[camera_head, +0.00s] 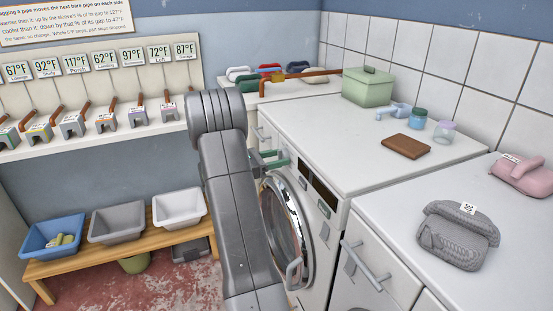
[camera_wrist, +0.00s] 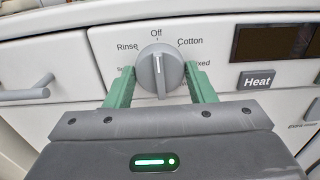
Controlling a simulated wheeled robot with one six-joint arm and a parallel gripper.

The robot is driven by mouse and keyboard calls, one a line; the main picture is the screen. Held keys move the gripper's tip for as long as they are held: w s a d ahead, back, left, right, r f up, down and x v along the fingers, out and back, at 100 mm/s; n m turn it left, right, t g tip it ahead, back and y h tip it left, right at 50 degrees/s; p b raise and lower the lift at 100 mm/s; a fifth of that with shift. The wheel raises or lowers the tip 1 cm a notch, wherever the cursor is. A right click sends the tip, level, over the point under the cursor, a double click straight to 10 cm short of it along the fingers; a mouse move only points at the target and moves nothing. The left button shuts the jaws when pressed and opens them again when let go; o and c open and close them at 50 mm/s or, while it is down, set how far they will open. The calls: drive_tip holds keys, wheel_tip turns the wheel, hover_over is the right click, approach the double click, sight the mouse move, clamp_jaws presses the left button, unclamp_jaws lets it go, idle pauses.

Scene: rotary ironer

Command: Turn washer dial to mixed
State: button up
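The washer dial (camera_wrist: 160,70) is a round grey knob with a raised grip bar, on the washer's white front panel in the wrist view. The bar stands nearly upright, its upper end towards "Off". "Rinse" is at upper left and "Cotton" at upper right. A label ending in "ixed" at right is partly hidden by a finger, as is one at left. My gripper (camera_wrist: 161,72) has its green fingers on either side of the dial, apart from its rim. The washer (camera_head: 318,203) shows in the head view, where my arm hides the dial.
A "Heat" button (camera_wrist: 257,80) and a dark display (camera_wrist: 272,42) are right of the dial. A drawer handle (camera_wrist: 24,95) is at left. The round washer door (camera_head: 285,222) is below. A green box (camera_head: 368,88) and brown block (camera_head: 406,146) stand on top.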

drive_tip(key=c, duration=0.3)
drive_tip(key=shift+f+b, duration=0.1)
drive_tip(key=shift+b, duration=0.25)
drive_tip(key=shift+m+b, duration=8.9)
drive_tip(key=shift+b, duration=1)
drive_tip(key=o, duration=0.9)
